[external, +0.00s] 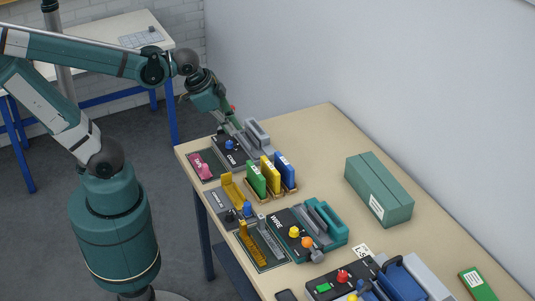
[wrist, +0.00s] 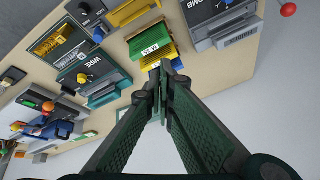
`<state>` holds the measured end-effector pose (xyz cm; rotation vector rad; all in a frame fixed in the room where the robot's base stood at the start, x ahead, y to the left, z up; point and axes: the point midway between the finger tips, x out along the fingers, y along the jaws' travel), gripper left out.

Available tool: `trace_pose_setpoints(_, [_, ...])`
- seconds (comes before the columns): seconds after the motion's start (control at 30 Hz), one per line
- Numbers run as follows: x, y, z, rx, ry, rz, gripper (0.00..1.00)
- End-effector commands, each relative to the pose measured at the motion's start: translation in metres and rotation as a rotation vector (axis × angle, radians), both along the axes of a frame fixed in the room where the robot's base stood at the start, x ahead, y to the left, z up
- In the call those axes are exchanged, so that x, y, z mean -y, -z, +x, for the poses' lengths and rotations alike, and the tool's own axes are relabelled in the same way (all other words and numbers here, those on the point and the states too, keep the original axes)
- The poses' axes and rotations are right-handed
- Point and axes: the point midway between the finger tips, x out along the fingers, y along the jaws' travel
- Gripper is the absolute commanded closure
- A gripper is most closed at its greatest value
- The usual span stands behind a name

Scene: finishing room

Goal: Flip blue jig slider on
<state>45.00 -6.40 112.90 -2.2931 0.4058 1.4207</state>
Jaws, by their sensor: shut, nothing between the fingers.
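A grey jig plate (external: 224,205) with a yellow bracket lies near the table's left edge. A blue knob (external: 247,208) stands on it, next to a black knob. In the wrist view, the blue knob (wrist: 98,36) and a black knob (wrist: 85,8) show at the upper left. I cannot read the slider's position. My gripper (external: 237,128) is over the far end of the table, by the COMB machine (external: 226,154), which also has a blue knob (external: 230,144). In the wrist view my gripper's fingers (wrist: 165,70) are shut and empty, apart from the jig plate.
Green, yellow and blue upright binders (external: 270,178) stand between the COMB machine and the WIRE machine (external: 280,222). A pink-topped plate (external: 202,163) lies beside COMB. A large green box (external: 379,190) is at the right. Table between binders and box is clear.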

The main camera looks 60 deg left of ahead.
Motion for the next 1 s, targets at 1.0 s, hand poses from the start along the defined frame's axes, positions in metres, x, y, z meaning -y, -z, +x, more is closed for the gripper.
trace_pose_setpoints(1.0, [0.120,0.064,-0.010,-0.243,0.843,0.382,1.00])
